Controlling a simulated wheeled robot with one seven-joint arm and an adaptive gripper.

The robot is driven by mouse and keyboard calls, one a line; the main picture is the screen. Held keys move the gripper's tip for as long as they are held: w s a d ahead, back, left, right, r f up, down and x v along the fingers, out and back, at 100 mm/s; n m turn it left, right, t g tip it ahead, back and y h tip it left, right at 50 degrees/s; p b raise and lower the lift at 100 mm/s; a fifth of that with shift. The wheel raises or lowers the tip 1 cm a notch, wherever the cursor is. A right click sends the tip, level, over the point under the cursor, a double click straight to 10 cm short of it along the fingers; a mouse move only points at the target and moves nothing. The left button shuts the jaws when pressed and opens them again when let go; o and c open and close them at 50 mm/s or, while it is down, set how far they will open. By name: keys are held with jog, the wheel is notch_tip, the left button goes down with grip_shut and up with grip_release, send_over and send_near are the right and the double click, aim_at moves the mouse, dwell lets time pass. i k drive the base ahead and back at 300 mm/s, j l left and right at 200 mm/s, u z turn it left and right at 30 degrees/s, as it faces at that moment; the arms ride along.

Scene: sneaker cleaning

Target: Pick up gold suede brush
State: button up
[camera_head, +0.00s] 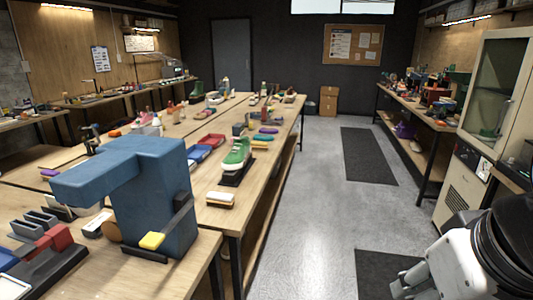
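A small gold-yellow block (260,146), which looks like the gold suede brush, lies on the long workbench (214,222) near its right edge. It is too small in the picture to make out bristles. A teal block (264,138) and a purple block (268,130) lie just behind it. A green sneaker (235,154) on a dark stand is to its left. My arm shows at the bottom right, over the floor and far from the bench. I cannot make out my gripper's fingers in this view.
A big blue machine (160,190) stands at the near bench end. A tan-and-white brush (220,199) lies near the bench edge. The grey aisle floor (310,235) is open, with dark mats (368,155). A side bench (432,122) and a cabinet (492,90) line the right.

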aim_at(261, 145)
jog(key=i, duration=0.9)
jog(key=i+z, duration=0.1)
jog(key=i, duration=0.8)
jog(key=i+j, duration=0.15)
jog(key=i, duration=0.7)
jog(key=i+j+z, duration=0.1)
jog(key=i, duration=0.8)
